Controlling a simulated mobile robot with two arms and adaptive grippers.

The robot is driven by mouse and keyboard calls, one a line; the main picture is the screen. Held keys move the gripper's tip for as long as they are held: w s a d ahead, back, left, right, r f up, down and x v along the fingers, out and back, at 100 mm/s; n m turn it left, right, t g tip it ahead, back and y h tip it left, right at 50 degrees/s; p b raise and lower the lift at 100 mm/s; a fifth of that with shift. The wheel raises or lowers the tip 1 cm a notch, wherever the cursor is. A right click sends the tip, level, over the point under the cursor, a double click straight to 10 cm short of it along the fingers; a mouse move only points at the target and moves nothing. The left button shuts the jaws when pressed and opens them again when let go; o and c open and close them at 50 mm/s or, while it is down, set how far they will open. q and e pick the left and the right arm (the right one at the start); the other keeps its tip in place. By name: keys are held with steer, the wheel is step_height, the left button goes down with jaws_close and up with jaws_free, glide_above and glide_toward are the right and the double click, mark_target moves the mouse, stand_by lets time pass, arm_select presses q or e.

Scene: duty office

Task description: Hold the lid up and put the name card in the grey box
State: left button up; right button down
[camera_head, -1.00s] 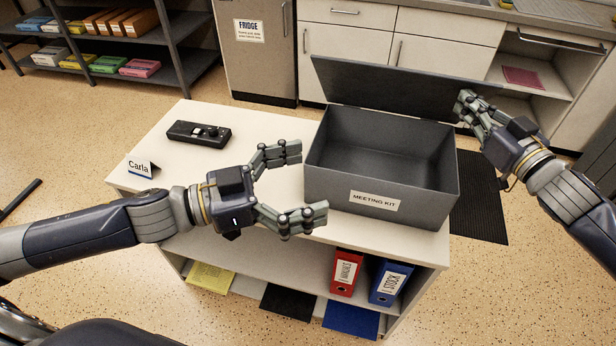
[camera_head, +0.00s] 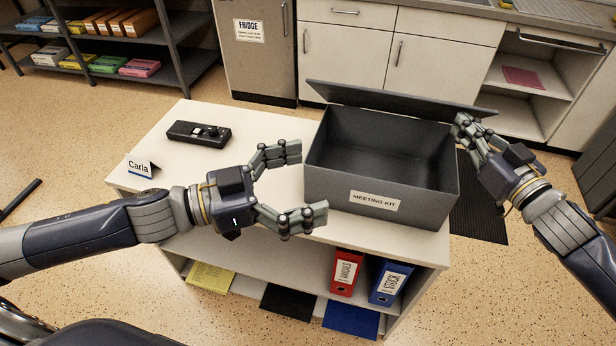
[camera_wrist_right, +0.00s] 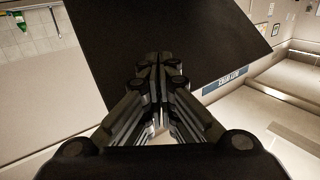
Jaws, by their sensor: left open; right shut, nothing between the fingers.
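The grey box (camera_head: 380,172), labelled MEETING KIT, stands on the small table and its inside looks empty. Its lid (camera_head: 400,103) is open, leaning behind the back rim. The name card (camera_head: 140,169), a white tent card reading Carla, stands at the table's left edge. My left gripper (camera_head: 310,182) is open and empty, in front of the box's left side and right of the card. My right gripper (camera_head: 462,125) is shut and empty by the box's back right corner, at the lid's right end; contact cannot be told. The dark panel (camera_wrist_right: 175,35) fills much of the right wrist view.
A black device (camera_head: 198,134) lies on the table behind the card. The table top (camera_head: 250,128) is bare between the device and the box. A red binder (camera_head: 345,272) and a blue binder (camera_head: 390,282) stand on the shelf below. Cabinets (camera_head: 440,60) stand behind.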

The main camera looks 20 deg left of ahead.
steer(key=shift+s, duration=0.1)
steer(key=s+f, duration=0.2)
steer(key=shift+s+f, duration=0.3)
steer(key=shift+f, duration=0.05)
stand_by(0.3)
steer(key=shift+f, duration=0.1)
steer(key=shift+s+f, duration=0.45)
steer(key=shift+f, duration=0.3)
steer(key=shift+s+f, duration=0.45)
steer(key=shift+f, duration=0.4)
steer(key=shift+s+f, duration=0.35)
steer(key=shift+f, duration=0.45)
steer(key=shift+s+f, duration=0.35)
steer(key=shift+f, duration=0.4)
